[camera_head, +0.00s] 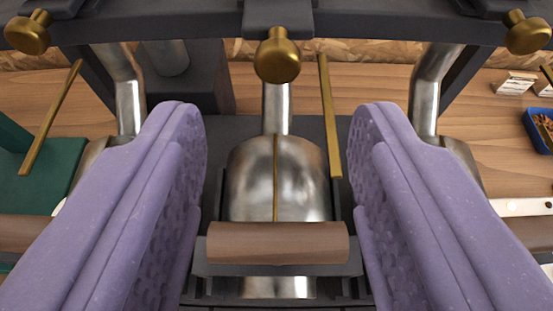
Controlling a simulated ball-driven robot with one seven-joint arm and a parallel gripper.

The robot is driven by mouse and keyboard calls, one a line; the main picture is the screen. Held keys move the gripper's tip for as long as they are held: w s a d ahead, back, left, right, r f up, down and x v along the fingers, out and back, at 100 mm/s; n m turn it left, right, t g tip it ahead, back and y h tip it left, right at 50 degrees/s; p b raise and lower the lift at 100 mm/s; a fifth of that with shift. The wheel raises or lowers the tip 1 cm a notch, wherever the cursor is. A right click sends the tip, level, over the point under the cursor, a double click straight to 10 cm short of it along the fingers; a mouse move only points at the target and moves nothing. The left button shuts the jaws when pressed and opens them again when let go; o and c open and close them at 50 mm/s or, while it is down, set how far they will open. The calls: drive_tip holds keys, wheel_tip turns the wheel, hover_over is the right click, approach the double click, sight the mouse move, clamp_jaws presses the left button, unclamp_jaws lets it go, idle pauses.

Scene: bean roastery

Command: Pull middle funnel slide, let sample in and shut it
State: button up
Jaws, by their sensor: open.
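The middle funnel (305,185) is a shiny metal body with a metal pipe (277,108) rising behind it. A brown wooden bar handle (278,243) lies across its front, on a dark grey slide plate (215,269). A round brass knob (277,57) sits above on the dark frame. My gripper (278,175) is open, with its two purple textured fingers on either side of the funnel and the handle. Nothing is held between them. The handle's ends appear apart from the fingers. I cannot tell whether the slide is in or out.
Brass knobs stand at the upper left (27,33) and upper right (527,33), with metal pipes (130,90) below. A brass rod (330,115) stands right of the middle pipe. A blue tray (541,128) with brown contents lies at the right edge. A green object (35,200) is at left.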

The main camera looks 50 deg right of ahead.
sight(278, 13)
drive_tip(key=shift+r+m, duration=0.15)
drive_tip(key=shift+m, duration=0.35)
drive_tip(key=c, duration=0.6)
drive_tip(key=m, duration=0.2)
drive_tip(key=s+a+r+m+p, duration=0.1)
drive_tip(key=m+p, duration=0.1)
drive_tip(key=m, duration=0.1)
drive_tip(key=shift+s+a+r+m+g+y, duration=0.2)
drive_tip(key=shift+r+m+g+y, duration=0.1)
drive_tip(key=shift+r+g+y, duration=0.1)
clamp_jaws()
drive_tip(key=s+a+r+m+g+y+p, duration=0.1)
drive_tip(key=s+a+m+g+y+p, duration=0.2)
drive_tip(key=m, duration=0.9)
drive_tip(key=shift+t+h, duration=0.5)
drive_tip(key=shift+t, duration=0.2)
drive_tip(key=b+x, duration=0.1)
drive_tip(key=x, duration=0.3)
drive_tip(key=w+b+x, duration=0.1)
drive_tip(key=b+x, duration=0.1)
drive_tip(key=x, duration=0.3)
drive_tip(key=shift+a, duration=0.1)
drive_tip(key=shift+w+d+r, duration=0.2)
drive_tip(key=shift+w+d, duration=1.15)
drive_tip(key=shift+d, duration=0.3)
